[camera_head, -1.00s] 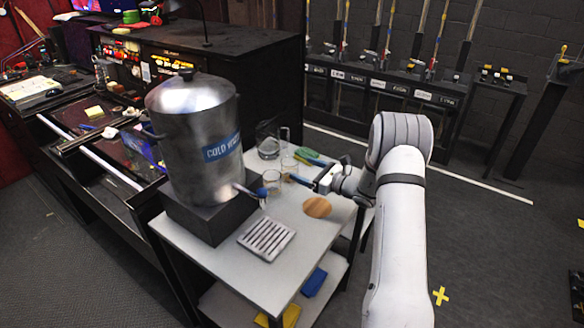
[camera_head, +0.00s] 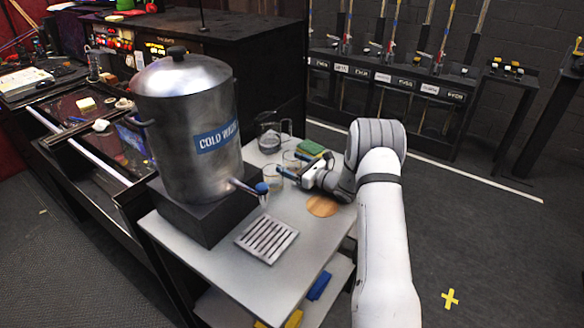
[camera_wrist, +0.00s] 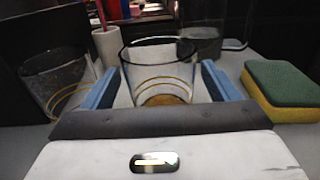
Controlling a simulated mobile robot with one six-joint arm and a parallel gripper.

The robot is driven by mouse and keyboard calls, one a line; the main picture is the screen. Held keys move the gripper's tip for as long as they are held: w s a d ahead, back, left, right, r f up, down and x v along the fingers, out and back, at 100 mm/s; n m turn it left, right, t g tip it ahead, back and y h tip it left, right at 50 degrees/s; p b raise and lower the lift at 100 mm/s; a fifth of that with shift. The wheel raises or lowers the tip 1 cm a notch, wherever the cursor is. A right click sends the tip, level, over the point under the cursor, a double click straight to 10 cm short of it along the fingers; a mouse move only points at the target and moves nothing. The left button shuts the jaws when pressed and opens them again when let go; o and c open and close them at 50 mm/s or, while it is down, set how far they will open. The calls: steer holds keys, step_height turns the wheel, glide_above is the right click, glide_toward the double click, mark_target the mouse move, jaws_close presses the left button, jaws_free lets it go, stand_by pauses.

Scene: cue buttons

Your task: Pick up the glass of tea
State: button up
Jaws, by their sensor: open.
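A clear glass (camera_wrist: 160,58) with an amber-brown patch at its base stands between my fingers in the wrist view. It shows small in the head view (camera_head: 291,159). My gripper (camera_wrist: 160,86) is open, with one blue finger on each side of this glass. I cannot tell whether the fingers touch it. A second clear glass (camera_wrist: 58,85) with amber bands low down stands left of the left finger; it also shows in the head view (camera_head: 272,181). I cannot tell for sure which glass holds tea.
A glass pitcher (camera_head: 270,139) stands behind the glasses. A green and yellow sponge (camera_wrist: 283,90) lies right of my gripper. A steel "COLD" dispenser (camera_head: 185,120) with a tap stands at left. A slatted drip tray (camera_head: 266,239) and round wooden coaster (camera_head: 322,206) lie on the white tabletop.

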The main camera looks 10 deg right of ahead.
steer(key=shift+x, duration=1.05)
steer(key=c, duration=1)
steer(key=shift+c, duration=0.8)
steer(key=shift+r, duration=0.15)
